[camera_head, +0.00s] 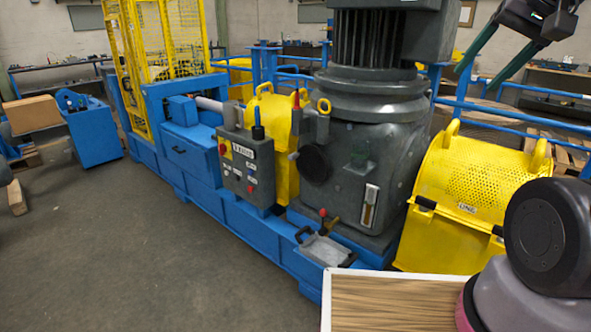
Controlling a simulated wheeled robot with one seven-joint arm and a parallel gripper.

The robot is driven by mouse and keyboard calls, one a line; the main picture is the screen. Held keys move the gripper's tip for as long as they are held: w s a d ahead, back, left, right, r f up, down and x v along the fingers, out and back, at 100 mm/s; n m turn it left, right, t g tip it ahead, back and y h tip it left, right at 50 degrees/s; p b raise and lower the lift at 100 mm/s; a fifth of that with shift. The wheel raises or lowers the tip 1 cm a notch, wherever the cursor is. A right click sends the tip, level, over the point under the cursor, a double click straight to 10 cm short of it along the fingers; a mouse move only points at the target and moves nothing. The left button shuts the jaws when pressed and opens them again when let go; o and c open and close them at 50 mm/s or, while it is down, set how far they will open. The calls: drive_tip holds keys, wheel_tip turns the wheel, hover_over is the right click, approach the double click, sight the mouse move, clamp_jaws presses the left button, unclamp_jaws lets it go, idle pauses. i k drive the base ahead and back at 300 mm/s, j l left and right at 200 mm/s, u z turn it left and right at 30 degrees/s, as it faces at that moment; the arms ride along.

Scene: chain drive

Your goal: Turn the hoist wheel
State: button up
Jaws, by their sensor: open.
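A dark round wheel-like part (315,163) sits on the left face of the grey gear housing (370,150), in the middle of the view. I cannot tell for sure that it is the hoist wheel; no other wheel shows clearly. My gripper (476,80) is at the upper right, open and empty, its two dark green fingers apart and pointing down and left. The top of the gripper is cut off by the frame edge.
A grey control box (246,165) stands left of the housing. A yellow perforated guard (470,195) with lifting rings is to its right. A grey tray (325,250) with a handle is at the front. A wood-topped surface (390,303) is near me.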

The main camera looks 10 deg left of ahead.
sight(312, 164)
drive_tip(key=u, duration=0.45)
drive_tip(key=i+l+u, duration=0.15)
drive_tip(key=i, duration=0.4)
drive_tip(key=i+l+u, duration=0.1)
drive_tip(key=i, duration=0.45)
drive_tip(key=l, duration=0.1)
